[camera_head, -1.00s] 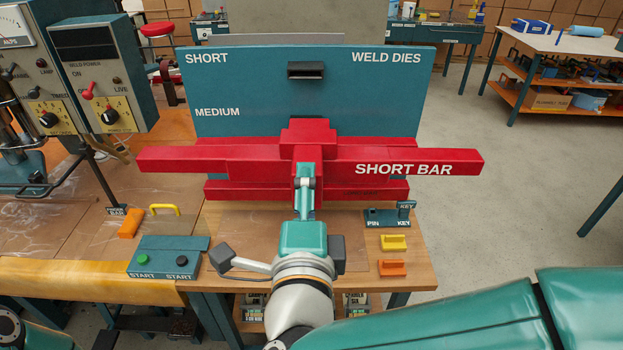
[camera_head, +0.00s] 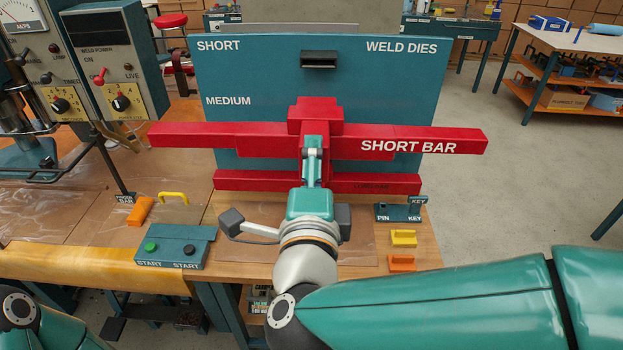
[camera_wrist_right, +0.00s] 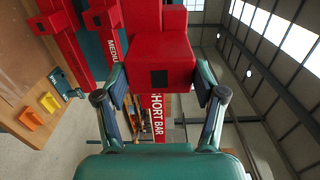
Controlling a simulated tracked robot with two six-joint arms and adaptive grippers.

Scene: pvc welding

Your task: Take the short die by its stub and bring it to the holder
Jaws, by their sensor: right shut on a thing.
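The short die is a long red bar marked SHORT BAR (camera_head: 408,146), held level in front of the teal weld-die rack (camera_head: 258,85). My right gripper (camera_wrist_right: 165,88) is shut on its square red stub (camera_wrist_right: 160,62), one finger on each side. In the head view this gripper (camera_head: 314,150) reaches the bar's middle from the front. An empty dark bracket (camera_head: 319,60) sits high on the rack, level with the word SHORT. I cannot tell which thing is the holder. My left gripper is out of view; only part of my left arm shows at the lower left.
A lower red die (camera_head: 260,181) lies along the rack's foot, and another is largely hidden behind the held bar. A pin and key block (camera_head: 397,214), yellow piece (camera_head: 403,238) and orange piece (camera_head: 402,262) sit right. The start-button box (camera_head: 172,249) and welder controls (camera_head: 110,70) stand left.

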